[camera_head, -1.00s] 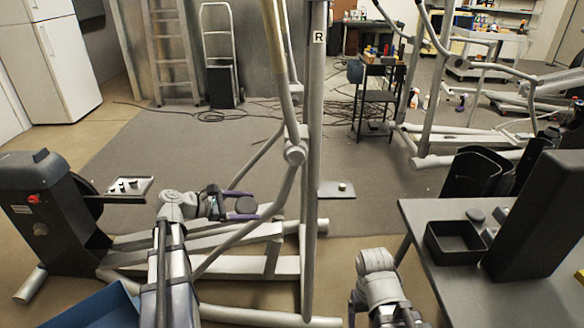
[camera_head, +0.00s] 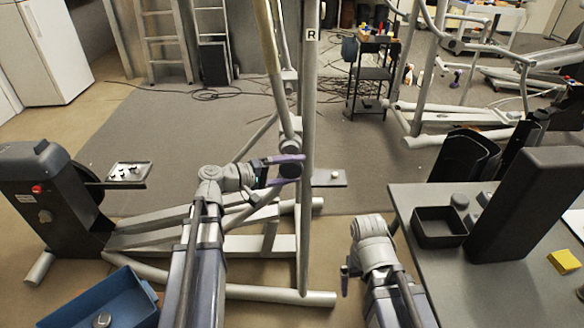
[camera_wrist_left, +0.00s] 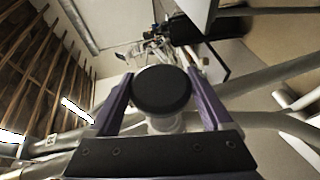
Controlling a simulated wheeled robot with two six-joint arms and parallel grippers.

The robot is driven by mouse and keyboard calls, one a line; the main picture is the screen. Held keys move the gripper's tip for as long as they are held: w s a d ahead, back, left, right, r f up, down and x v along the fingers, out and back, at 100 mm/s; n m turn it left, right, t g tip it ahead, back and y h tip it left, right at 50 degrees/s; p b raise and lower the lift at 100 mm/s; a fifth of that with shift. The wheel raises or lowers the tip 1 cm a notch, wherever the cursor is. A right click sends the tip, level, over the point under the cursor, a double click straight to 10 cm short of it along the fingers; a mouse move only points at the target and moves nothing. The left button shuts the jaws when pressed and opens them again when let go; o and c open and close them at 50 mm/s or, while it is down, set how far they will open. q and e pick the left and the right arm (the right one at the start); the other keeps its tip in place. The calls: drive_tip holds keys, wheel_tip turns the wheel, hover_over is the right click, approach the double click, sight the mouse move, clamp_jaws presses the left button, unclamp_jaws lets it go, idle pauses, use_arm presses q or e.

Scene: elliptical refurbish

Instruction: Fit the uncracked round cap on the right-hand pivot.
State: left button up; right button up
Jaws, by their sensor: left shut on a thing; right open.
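My left gripper (camera_head: 288,170) is shut on a dark round cap (camera_wrist_left: 162,90), which sits between its purple fingers in the left wrist view. No crack shows on the face in view. In the head view the cap is at the pivot (camera_head: 290,143) on the upright marked R, partly hidden by the fingers. In the wrist view a pale round part lies right behind the cap; I cannot tell whether they touch. My right gripper (camera_head: 346,272) is open and low, left of the grey table, its fingers only partly visible.
A blue bin (camera_head: 75,305) with a round piece inside is at the lower left. The grey table (camera_head: 480,290) holds a black tray (camera_head: 438,242), small round pieces (camera_head: 460,200), a tall dark block and yellow notes (camera_head: 564,261). The elliptical's slanted arm and upright stand close around my left gripper.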

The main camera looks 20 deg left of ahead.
use_arm(q)
drive_tip(key=shift+w+a, duration=0.1)
drive_tip(key=shift+w, duration=0.1)
drive_tip(key=shift+w+a, duration=0.2)
drive_tip(key=shift+w, duration=0.5)
drive_tip(key=shift+w+a, duration=0.2)
drive_tip(key=shift+w, duration=0.5)
drive_tip(key=shift+w+a, duration=0.2)
drive_tip(key=shift+w, duration=0.5)
drive_tip(key=o, duration=0.9)
clamp_jaws()
drive_tip(key=shift+w+a, duration=0.15)
drive_tip(key=shift+w, duration=0.4)
